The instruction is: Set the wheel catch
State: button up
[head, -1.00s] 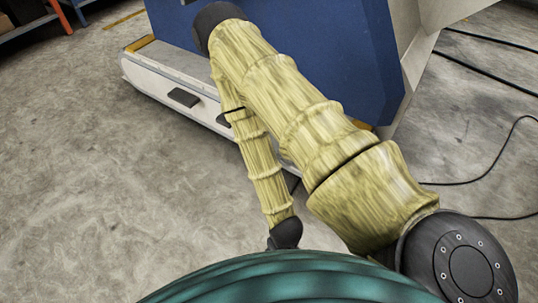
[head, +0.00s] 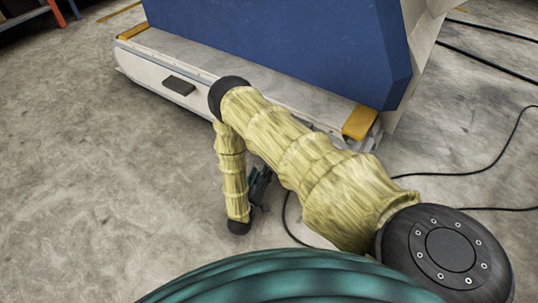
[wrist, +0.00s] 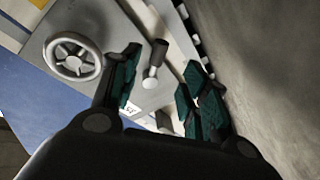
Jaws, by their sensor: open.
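In the wrist view, a small lever with a black grip and a silver rounded end (wrist: 152,84) stands on a grey panel (wrist: 115,20); it looks like the wheel catch. A grey spoked handwheel (wrist: 75,55) is to its left on the same panel. My gripper (wrist: 164,62) is open, with its teal-padded fingers apart on either side of the lever in the picture. I cannot tell how far the fingertips are from it. In the head view my gripper (head: 260,187) is partly hidden behind my arm, near the white base, and the lever and handwheel do not show.
The blue cabinet (head: 290,45) stands on a white base (head: 150,65) with yellow corners (head: 360,122) and a dark pedal (head: 178,86). Black cables (head: 455,172) lie on the floor at right. Concrete floor (head: 90,180) at left is clear.

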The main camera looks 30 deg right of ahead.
jog(key=b+x, duration=0.4)
jog(key=x, duration=0.5)
jog(key=shift+w+d+f, duration=0.1)
jog(key=shift+w+d+b, duration=0.35)
jog(key=shift+d+b, duration=0.05)
jog(key=shift+d, duration=0.05)
grip_shut()
